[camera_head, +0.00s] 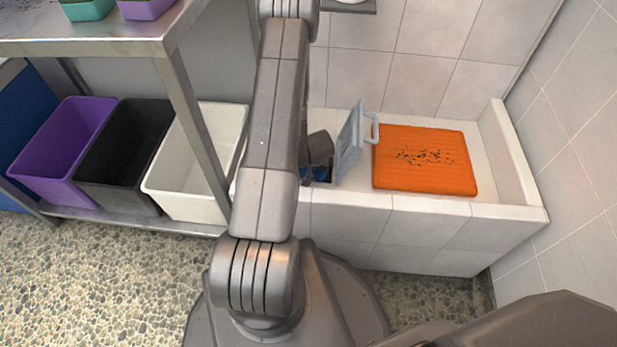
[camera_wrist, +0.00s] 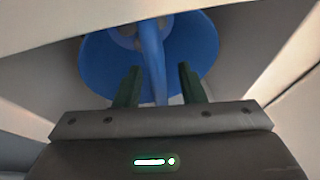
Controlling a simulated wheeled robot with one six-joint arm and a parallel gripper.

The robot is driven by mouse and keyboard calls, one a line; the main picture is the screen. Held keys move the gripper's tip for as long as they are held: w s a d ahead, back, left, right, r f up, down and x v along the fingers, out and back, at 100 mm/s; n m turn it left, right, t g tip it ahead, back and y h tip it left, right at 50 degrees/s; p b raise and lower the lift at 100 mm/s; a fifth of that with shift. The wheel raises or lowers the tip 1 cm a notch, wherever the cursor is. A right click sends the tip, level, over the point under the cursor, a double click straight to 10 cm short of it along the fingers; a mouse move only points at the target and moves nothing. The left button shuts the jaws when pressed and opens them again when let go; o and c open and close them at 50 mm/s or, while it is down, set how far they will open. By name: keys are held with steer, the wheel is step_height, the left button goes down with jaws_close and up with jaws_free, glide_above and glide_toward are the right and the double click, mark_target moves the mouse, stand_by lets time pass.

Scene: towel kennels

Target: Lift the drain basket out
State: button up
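The blue drain basket (camera_wrist: 95,62) shows in the wrist view as a round blue dish with a blue handle (camera_wrist: 154,55) rising from it. My gripper (camera_wrist: 158,72) is open, with its dark green fingers on either side of the handle and a gap visible on each side. In the head view only slivers of blue (camera_head: 321,175) show low in the tub, beside my wrist. My arm hides most of the basket and the fingertips there.
A grey-blue grate with a handle (camera_head: 350,146) stands tilted in the white-tiled tub (camera_head: 420,217), close right of my wrist. An orange ribbed mat (camera_head: 425,178) with dark specks lies further right. Purple (camera_head: 55,165), black (camera_head: 112,182) and white bins (camera_head: 187,190) stand left under a metal table (camera_head: 90,46).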

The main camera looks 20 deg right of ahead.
steer(key=shift+r, duration=0.1)
jaws_close()
